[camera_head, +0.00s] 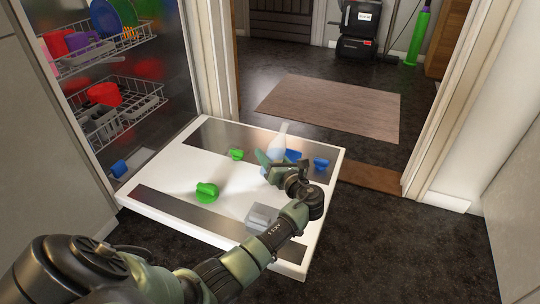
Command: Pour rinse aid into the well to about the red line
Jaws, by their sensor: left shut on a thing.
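My left gripper (268,166) is over the open white dishwasher door (165,168), near its far right part. It is shut on a pale, translucent bottle (281,136), whose narrow neck points up. The gripper hides the bottle's lower part. A green knob-like piece (206,191) is on the door at the middle left, and a smaller green piece (236,154) is farther back. A light grey square piece (261,217) is near the door's front right, partly behind my arm. I cannot make out the well or a red line. My right gripper is not in view.
Blue pieces (321,163) lie on the door's far right. The dishwasher racks (112,122) on the left hold a red cup (103,94) and coloured dishes. A brown mat (330,107) lies on the dark floor beyond the doorway.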

